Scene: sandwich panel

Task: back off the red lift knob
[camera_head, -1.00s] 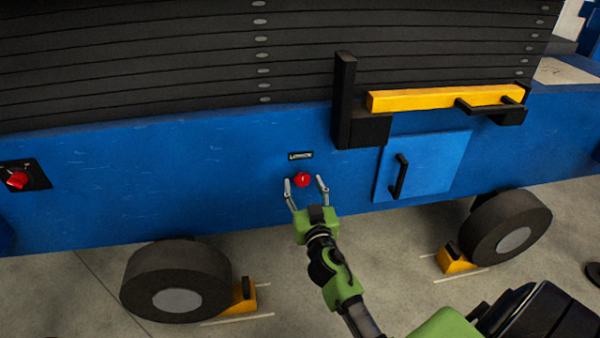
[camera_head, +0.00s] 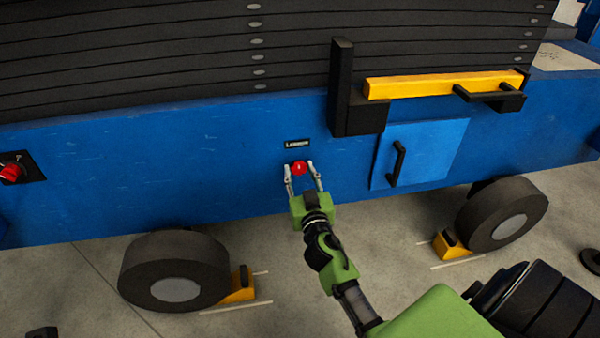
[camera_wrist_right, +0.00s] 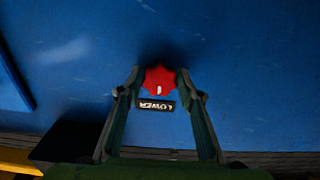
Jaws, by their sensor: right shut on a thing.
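The red knob (camera_head: 299,168) sits on the blue side panel (camera_head: 240,180), just below a small black label that seems to read "LOWER" (camera_head: 297,143). My right gripper (camera_head: 302,172) is shut on this knob, with one finger on each side. In the right wrist view the red lobed knob (camera_wrist_right: 159,80) with a pale mark lies between the fingertips, and the "LOWER" label (camera_wrist_right: 156,104) shows beside it. A second red knob (camera_head: 11,172) on a black plate is at the far left. My left gripper is not in view.
A yellow bar (camera_head: 430,86) with a black handle and a black post (camera_head: 341,85) stand above and right. A blue door (camera_head: 430,150) with a black handle is to the right. Wheels (camera_head: 175,270) with yellow chocks (camera_head: 238,292) stand below on the floor.

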